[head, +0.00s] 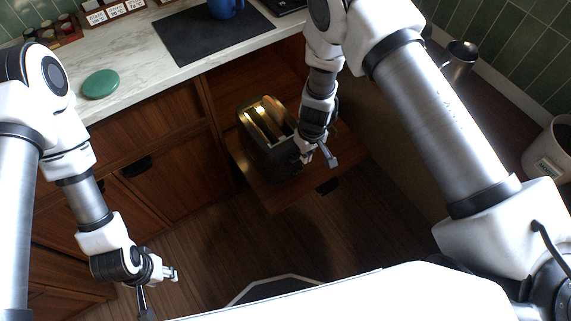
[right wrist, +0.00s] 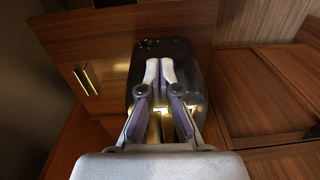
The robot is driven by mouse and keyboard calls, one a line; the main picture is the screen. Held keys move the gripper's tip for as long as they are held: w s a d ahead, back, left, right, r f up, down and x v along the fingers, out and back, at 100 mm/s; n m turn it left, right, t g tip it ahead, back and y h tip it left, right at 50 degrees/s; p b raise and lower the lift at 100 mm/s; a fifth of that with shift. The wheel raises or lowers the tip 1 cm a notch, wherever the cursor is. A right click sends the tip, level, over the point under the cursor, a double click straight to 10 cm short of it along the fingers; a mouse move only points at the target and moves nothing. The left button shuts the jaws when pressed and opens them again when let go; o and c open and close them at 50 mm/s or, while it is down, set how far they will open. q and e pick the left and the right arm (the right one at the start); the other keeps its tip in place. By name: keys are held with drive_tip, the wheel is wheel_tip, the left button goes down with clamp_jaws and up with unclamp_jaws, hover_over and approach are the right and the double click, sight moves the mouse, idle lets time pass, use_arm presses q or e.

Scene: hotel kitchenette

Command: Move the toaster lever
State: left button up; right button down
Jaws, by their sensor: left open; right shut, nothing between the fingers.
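The toaster (head: 265,152) is dark with bright golden slots on top and stands on a pulled-out wooden shelf below the counter. It also shows in the right wrist view (right wrist: 187,62), behind my fingers. My right gripper (head: 316,158) is at the toaster's right end. In the right wrist view the right gripper (right wrist: 160,70) has its fingertips together and empty, in front of the toaster; I cannot tell whether they touch it. I cannot make out the lever clearly. My left gripper (head: 158,287) is open and empty, low at the left, away from the toaster.
The marble counter (head: 140,55) holds a green disc (head: 100,84), a dark mat (head: 212,35) and a blue mug (head: 225,8). The wooden shelf (head: 285,197) sticks out over the floor. A metal cup (head: 459,60) and white bin (head: 550,150) are at the right. The floor between my arms is clear.

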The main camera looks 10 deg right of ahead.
sight(296, 160)
drive_tip(key=shift+t, duration=0.4)
drive_tip(key=w+f+b, duration=0.1)
drive_tip(key=b, duration=0.1)
drive_tip(key=w+a+f+b, duration=0.1)
drive_tip(key=f+b, duration=0.1)
drive_tip(key=w+f+b, duration=0.1)
drive_tip(key=b, duration=0.1)
drive_tip(key=shift+w+a+f, duration=0.1)
drive_tip(key=shift+a+f, duration=0.2)
drive_tip(key=shift+a, duration=0.1)
drive_tip(key=shift+r, duration=0.1)
